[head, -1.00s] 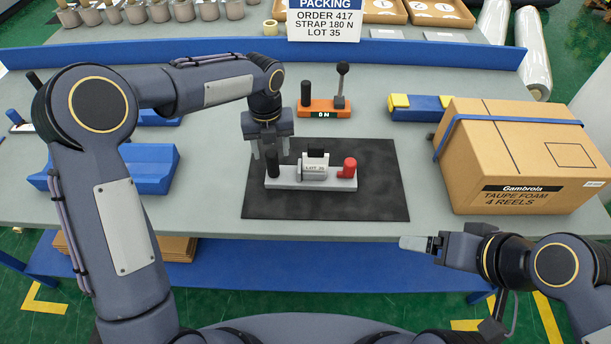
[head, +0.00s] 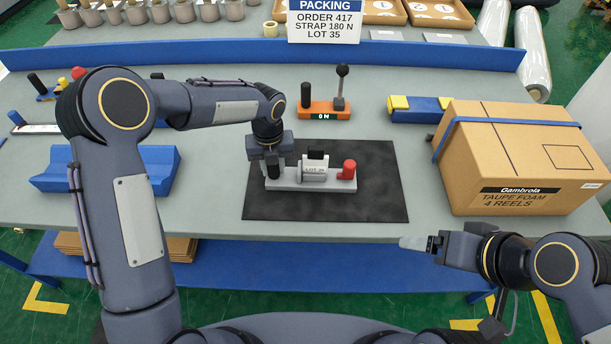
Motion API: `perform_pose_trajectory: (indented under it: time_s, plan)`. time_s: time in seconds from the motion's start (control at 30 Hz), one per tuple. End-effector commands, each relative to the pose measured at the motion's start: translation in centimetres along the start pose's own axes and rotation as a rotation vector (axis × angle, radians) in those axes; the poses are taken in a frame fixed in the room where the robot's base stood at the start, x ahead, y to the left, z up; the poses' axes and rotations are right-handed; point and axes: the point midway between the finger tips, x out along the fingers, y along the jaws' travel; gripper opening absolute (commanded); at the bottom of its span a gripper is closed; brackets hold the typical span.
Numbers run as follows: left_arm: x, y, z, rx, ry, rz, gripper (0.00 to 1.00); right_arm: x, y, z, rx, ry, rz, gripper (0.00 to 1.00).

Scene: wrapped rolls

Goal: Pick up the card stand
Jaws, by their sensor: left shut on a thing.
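A white card with the words "PACKING ORDER 417, STRAP 180 N, LOT 35" (head: 324,27) stands upright at the back of the bench, apart from both grippers. My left gripper (head: 272,168) points down and is shut on the black post of a grey device (head: 288,185). This device has a "LOT 35" label block and a red knob, and it rests on the black mat (head: 320,208). The fingers partly hide the post. My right gripper (head: 418,243) is in front of the bench's front edge, away from the card; its jaw opening cannot be made out.
An orange device reading "ON" (head: 324,109) with a lever stands behind the mat. A large carton (head: 500,150) fills the right side. A blue cradle (head: 150,168) lies at left. A blue rail (head: 420,54) runs between the bench and the card's area.

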Motion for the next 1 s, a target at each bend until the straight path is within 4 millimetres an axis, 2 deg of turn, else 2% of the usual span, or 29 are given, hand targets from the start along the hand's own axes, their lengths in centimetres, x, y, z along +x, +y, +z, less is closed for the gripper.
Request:
perform_pose_trajectory:
  time_s: [0.03, 0.1, 0.57, 0.8, 1.0]
  plan:
    - [0.0, 0.0, 0.0, 0.000, 0.000, 0.000, 0.10, 0.0, 0.0, 0.0, 0.000, 0.000, 0.000, 0.83]
    - [0.0, 0.0, 0.0, 0.000, 0.000, 0.000, 0.00, 0.0, 0.0, 0.0, 0.000, 0.000, 0.000, 0.83]
    - [-0.8, -0.1, 0.1, 0.000, -0.003, -0.002, 0.00, 0.0, 0.0, 0.0, 0.000, 0.000, 0.000, 0.83]
    - [-3.2, -0.1, 0.1, 0.000, -0.004, -0.003, 0.00, 0.2, 0.1, 0.1, 0.000, 0.000, 0.000, 0.83]
    - [-6.0, -0.1, -2.3, 0.002, -0.006, -0.004, 0.00, 0.7, 0.3, 0.3, 0.000, 0.000, 0.000, 0.83]
